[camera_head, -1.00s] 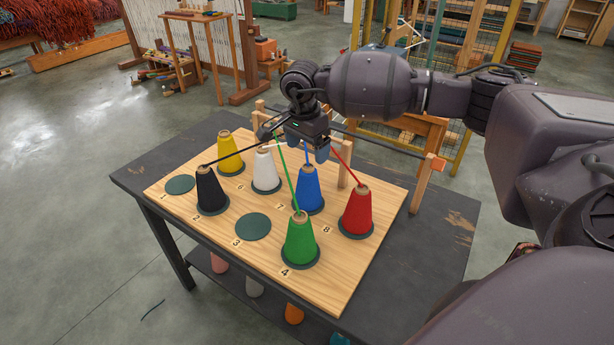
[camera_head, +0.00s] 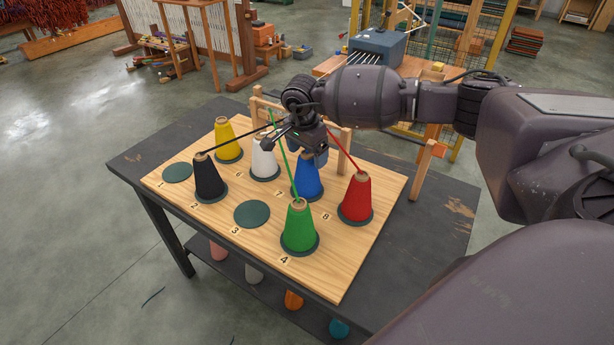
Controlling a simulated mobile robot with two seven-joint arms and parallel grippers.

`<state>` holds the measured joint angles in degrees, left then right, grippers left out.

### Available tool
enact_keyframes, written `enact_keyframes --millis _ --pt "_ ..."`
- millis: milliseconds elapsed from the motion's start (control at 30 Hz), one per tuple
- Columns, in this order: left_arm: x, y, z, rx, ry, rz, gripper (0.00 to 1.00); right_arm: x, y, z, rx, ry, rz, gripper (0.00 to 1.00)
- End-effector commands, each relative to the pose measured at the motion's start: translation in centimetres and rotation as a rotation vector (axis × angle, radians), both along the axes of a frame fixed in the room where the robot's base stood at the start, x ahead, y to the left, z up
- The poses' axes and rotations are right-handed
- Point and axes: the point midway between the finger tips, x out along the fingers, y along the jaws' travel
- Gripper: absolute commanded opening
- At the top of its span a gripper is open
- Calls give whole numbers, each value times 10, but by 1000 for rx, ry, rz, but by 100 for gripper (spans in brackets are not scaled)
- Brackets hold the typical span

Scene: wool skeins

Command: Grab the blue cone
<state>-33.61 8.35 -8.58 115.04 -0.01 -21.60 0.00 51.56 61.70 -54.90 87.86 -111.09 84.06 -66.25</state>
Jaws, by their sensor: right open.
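The blue cone (camera_head: 308,180) stands upright on a dark round pad at the back right of the wooden board. My right gripper (camera_head: 296,150) is open just above and behind it, and one finger overlaps the cone's top in the picture. The cone's tip is hidden by the gripper, and I cannot tell whether they touch. My left gripper is not in view.
Close by stand a white cone (camera_head: 264,160), a red cone (camera_head: 356,198) and a green cone (camera_head: 299,228). A black cone (camera_head: 209,178) and a yellow cone (camera_head: 227,141) stand further left. Yarn strands run from cones towards a wooden rail behind. Pad 3 (camera_head: 252,214) is empty.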

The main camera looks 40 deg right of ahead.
Motion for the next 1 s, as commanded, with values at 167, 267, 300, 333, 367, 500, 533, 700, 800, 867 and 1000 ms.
enact_keyframes --millis 167,267,300,333,367,500,533,700,800,867,1000 --pt "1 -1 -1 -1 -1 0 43 2 -1 -25 1 2 1 86" --pt "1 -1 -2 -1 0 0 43 2 -3 -30 -1 1 0 86" --pt "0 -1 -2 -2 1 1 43 2 -3 -30 -1 1 0 86" --pt "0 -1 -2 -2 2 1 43 2 -3 -30 -1 0 0 86" --pt "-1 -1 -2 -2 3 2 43 2 -3 -30 -1 0 0 86" --pt "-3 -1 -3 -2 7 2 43 2 -3 -30 -1 0 1 78" --pt "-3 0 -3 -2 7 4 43 2 -3 -30 -1 0 0 73" --pt "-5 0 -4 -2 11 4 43 2 -3 -30 -1 0 0 47" --pt "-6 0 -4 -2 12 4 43 2 -3 -29 -1 0 0 32" --pt "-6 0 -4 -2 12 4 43 2 -3 -29 -1 0 0 23" --pt "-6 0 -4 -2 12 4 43 3 -3 -29 -1 -1 0 14"
